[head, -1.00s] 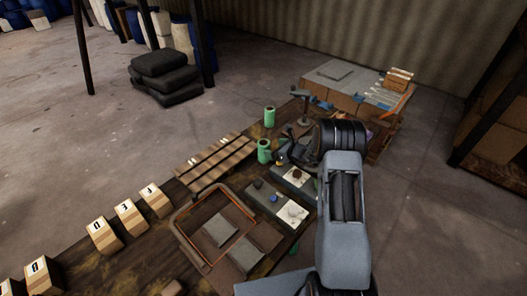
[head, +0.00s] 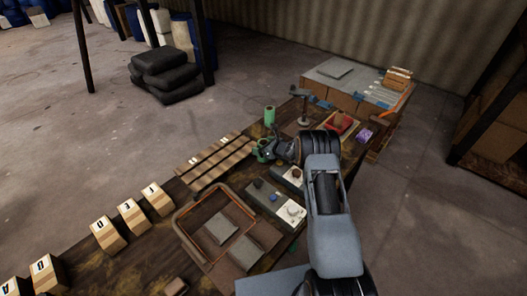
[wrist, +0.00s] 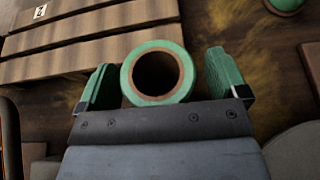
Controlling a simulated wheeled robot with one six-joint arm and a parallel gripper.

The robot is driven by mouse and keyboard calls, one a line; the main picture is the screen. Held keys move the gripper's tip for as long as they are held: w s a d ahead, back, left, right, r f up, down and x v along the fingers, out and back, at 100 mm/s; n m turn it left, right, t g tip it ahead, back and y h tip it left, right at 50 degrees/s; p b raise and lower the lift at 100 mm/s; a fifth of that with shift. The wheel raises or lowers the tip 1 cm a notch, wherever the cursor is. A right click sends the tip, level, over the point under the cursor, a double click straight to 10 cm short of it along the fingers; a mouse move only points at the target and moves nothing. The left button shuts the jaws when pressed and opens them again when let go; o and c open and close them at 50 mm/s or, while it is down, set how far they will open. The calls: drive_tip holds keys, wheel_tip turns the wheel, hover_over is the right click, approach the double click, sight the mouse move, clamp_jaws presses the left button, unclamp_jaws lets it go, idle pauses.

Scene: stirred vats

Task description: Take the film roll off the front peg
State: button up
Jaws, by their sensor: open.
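A green film roll (wrist: 158,73) with a brown core shows end-on in the wrist view. My open gripper (wrist: 165,78) has one green-padded finger on each side of it, with a small gap visible at the right. The core looks dark inside, and I cannot make out a peg in it. In the head view my gripper (head: 264,150) is at this nearer roll and largely hides it. A second green roll (head: 270,115) stands upright farther back; its edge also shows at the top right of the wrist view (wrist: 286,4).
A slatted wooden rack (head: 215,163) lies left of the gripper. An orange-rimmed tray (head: 185,240) with grey pads and dark boxes with knobs (head: 265,203) are nearer. A small stand (head: 302,105) and a red tray (head: 349,128) are behind. Lettered boxes (head: 132,215) line the left.

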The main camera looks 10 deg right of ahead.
drive_tip(key=c, duration=1.1)
drive_tip(key=shift+r, duration=0.1)
